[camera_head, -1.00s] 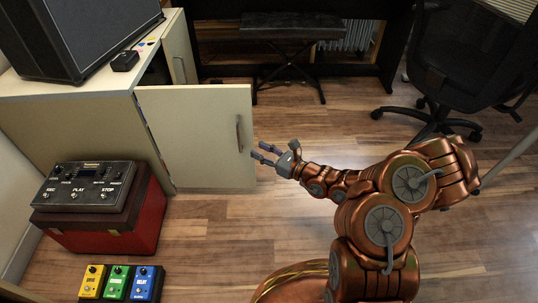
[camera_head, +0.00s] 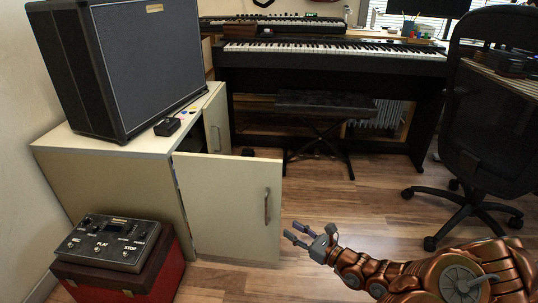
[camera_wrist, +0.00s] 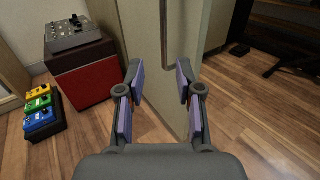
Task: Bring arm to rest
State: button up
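My copper-coloured arm reaches in from the lower right in the head view. My gripper (camera_head: 294,235) is open and empty, just right of and in front of the open cabinet door. In the wrist view its two fingers (camera_wrist: 158,82) stand apart with nothing between them, and the cabinet door (camera_wrist: 160,45) is beyond them. The cream cabinet door (camera_head: 228,205) stands swung open, with a vertical handle (camera_head: 267,206) near its right edge. The gripper looks apart from the handle.
A red box (camera_head: 165,283) with a looper pedal (camera_head: 108,243) on top stands at the lower left. A piano bench (camera_head: 322,104) and office chair (camera_head: 465,195) stand behind. Wooden floor (camera_head: 365,200) between them is clear.

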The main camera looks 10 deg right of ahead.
jog(key=s+a+r+n+g+y+p, duration=0.2)
jog(key=a+r+n+g+p, duration=0.15)
jog(key=r, duration=0.45)
jog(key=s+a+r+n+g+y+p, duration=0.2)
jog(key=s+a+r+n+p, duration=0.15)
jog(key=r, duration=0.35)
jog(key=s+a+r+n+g+y+p, duration=0.15)
jog(key=a+r+n+p, duration=0.25)
jog(key=r, duration=0.4)
jog(key=s+a+r+n+g+h+p, duration=0.3)
jog(key=s+a+r+n+g+p, duration=0.2)
jog(key=s+r+n+g+p, duration=0.7)
jog(key=s+d+r+n+t+h+p, duration=0.1)
jog(key=s+d+r+n+h+p, duration=0.25)
jog(key=s+r+h+p, duration=0.6)
jog(key=s+d+r+t+h+p, duration=0.1)
jog(key=s+d+r+h+p, duration=0.1)
jog(key=s+d+r+p, duration=0.2)
jog(key=s+d+r+n+t+h+p, duration=0.1)
jog(key=s+d+r+h+p, duration=0.2)
jog(key=d+r+p, duration=0.3)
jog(key=s+d+r, duration=0.1)
jog(key=d+r, duration=0.3)
jog(key=d, duration=0.1)
jog(key=shift+s+d+r+t, duration=0.25)
jog(key=shift+s+r+t, duration=0.1)
jog(key=shift+s+t, duration=0.05)
